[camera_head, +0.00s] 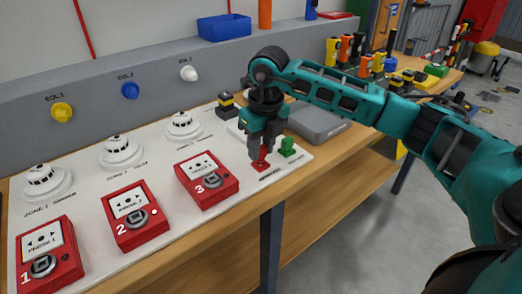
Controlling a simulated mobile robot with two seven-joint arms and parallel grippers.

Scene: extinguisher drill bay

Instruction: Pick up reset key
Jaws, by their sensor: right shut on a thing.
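My right gripper (263,147) points down over the right end of the white panel. It is shut on the small red reset key (262,162), whose lower part shows below the fingertips at a red patch on the panel. The fingers hide the key's upper part. I cannot tell whether the key still touches the panel. My left gripper is not in view.
Red call points numbered 1 (48,262), 2 (134,217) and 3 (206,180) line the panel's front, with white detectors behind. A green block (287,146) stands close right of the gripper. A grey box (317,124) lies behind. A blue bin (224,27) sits on the ledge.

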